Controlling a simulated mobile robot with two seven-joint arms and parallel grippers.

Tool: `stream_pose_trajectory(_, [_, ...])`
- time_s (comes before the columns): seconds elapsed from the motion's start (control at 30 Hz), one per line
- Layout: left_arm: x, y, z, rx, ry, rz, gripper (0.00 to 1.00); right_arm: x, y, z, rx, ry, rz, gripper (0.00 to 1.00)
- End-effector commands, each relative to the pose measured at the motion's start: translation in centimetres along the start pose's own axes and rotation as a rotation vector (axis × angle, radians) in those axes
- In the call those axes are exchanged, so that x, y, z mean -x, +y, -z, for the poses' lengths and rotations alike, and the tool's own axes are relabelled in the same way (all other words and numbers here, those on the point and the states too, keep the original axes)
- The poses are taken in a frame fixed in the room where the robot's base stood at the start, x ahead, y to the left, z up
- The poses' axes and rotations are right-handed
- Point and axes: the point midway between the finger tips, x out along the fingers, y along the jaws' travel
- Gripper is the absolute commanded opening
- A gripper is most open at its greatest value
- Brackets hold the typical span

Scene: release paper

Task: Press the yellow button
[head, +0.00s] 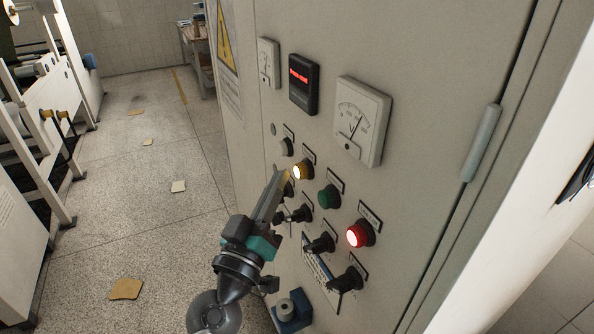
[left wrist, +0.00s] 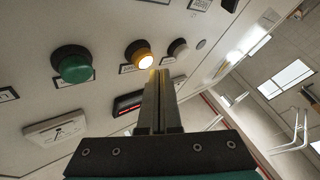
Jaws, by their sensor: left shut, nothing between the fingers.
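The yellow button (head: 302,170) sits on the grey cabinet panel, its face lit bright. It also shows in the left wrist view (left wrist: 140,54). My left gripper (head: 282,176) is shut and empty, reaching up from below with its fingertips just left of the yellow button in the head view. In the left wrist view the fingertips (left wrist: 158,72) lie just beside the button's lit face. Whether they touch it I cannot tell. My right gripper is in neither view.
A green button (head: 328,196) and a lit red button (head: 360,234) lie right of the yellow one. Black rotary switches (head: 320,242) sit below. Gauges (head: 361,120) and a red display (head: 303,84) are above. Open floor with paper scraps (head: 126,288) lies left of the cabinet.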

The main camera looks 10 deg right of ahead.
Motion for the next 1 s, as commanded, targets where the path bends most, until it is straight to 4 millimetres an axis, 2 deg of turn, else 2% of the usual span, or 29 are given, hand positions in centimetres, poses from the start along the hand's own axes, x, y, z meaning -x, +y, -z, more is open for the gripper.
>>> stream_pose_trajectory(1.0, [-0.62, 0.44, -0.43, 0.0, 0.0, 0.0, 0.0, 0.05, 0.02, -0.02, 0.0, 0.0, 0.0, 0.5])
